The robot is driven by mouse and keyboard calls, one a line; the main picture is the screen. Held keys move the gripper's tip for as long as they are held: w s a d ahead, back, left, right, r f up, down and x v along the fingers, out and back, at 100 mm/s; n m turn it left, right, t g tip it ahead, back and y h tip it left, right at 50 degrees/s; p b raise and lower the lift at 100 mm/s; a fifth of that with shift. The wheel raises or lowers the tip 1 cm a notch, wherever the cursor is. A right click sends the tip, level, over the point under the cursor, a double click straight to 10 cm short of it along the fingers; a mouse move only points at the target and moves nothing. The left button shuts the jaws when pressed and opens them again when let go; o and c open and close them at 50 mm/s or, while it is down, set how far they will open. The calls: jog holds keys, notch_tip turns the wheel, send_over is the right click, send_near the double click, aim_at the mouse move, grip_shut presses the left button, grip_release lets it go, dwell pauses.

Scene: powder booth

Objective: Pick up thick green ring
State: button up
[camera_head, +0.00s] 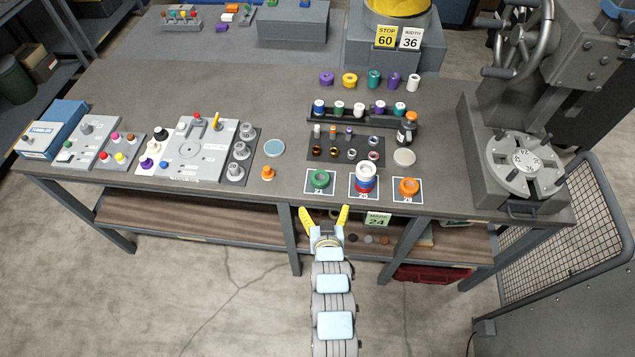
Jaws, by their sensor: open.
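A thick green ring (319,179) lies flat on a white-bordered square near the front edge of the grey table. My gripper (325,211) has two yellow fingers spread apart. It is open and empty, in front of the table edge and just below the green ring in the picture. The fingers do not appear to touch the ring. The gripper's height relative to the tabletop is hard to tell from this view.
Right of the green ring stand a white, red and blue ring stack (365,175) and an orange ring (408,187), each on its own square. Behind is a dark tray (345,158) of small parts. A small orange piece (267,173) stands left, with bare tabletop between.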

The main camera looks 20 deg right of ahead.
jog(key=f, duration=0.1)
jog(key=p, duration=0.1)
send_near(320, 174)
jog(key=shift+w+d+f+p, duration=0.2)
jog(key=shift+w+p, duration=0.1)
jog(key=shift+w, duration=0.15)
jog(key=shift+w+d+f, duration=0.1)
jog(key=shift+w+d, duration=0.15)
jog(key=shift+w, duration=0.4)
jog(key=shift+w+f, duration=0.25)
jog(key=shift+w, duration=0.05)
jog(key=shift+w+d, duration=0.1)
jog(key=shift+p+x, duration=0.45)
jog(key=shift+x, duration=2)
jog(key=shift+f, duration=0.15)
